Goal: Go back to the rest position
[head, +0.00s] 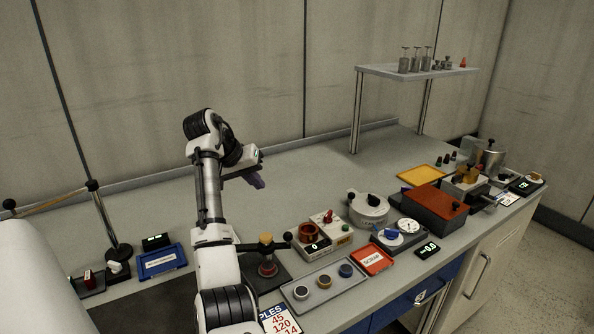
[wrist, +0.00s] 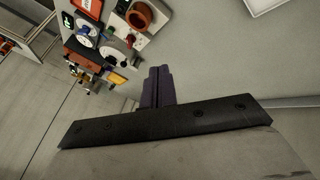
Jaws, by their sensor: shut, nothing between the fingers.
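My arm reaches up from the lower middle of the head view. My gripper (head: 258,182) hangs in the air above the bench, near the back wall, pointing down and to the right. In the wrist view its two dark purple fingers (wrist: 157,85) are shut together with nothing between them. The gripper is clear of the equipment on the bench (head: 320,185). No object is at the fingertips.
Below and right stand a hand press (head: 267,262), a sample tray (head: 323,288), an orange SCRAP tray (head: 371,260), a round grey device (head: 368,208) and a brown-red box (head: 434,208). A raised shelf (head: 415,71) stands behind. A post (head: 103,215) stands at left. The back middle is clear.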

